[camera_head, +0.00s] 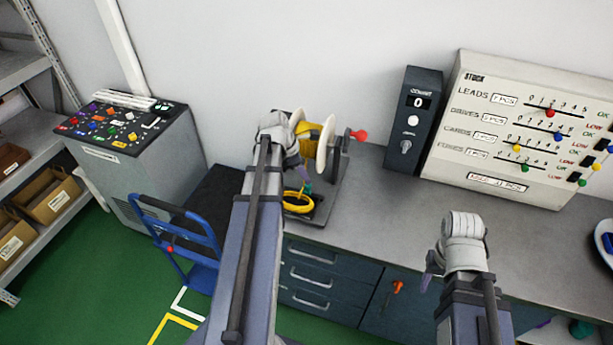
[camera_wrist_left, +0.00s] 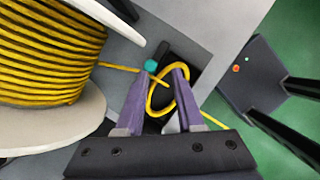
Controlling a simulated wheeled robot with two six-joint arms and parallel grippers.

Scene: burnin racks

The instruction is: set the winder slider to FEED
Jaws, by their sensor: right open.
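The winder (camera_head: 333,185) stands on the bench with a spool of yellow cable (camera_head: 309,140) between white flanges; the spool fills the left of the left wrist view (camera_wrist_left: 50,55). A teal knob (camera_wrist_left: 151,66), seemingly the slider's, sits on the winder's grey base by a dark slot; it also shows in the head view (camera_head: 307,187). My left gripper (camera_wrist_left: 159,78) is open, its purple fingers apart just short of the knob, which shows between the tips. A yellow cable loop (camera_wrist_left: 154,108) lies beneath. My right gripper (camera_head: 428,282) is open beyond the bench front, mostly hidden by its wrist. Slider markings are unreadable.
A red crank knob (camera_head: 358,135) sticks out right of the spool. A dark counter box (camera_head: 414,120) and a stock board (camera_head: 520,130) stand at the back right. A blue trolley (camera_head: 185,240) is left of the bench. The middle bench top is clear.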

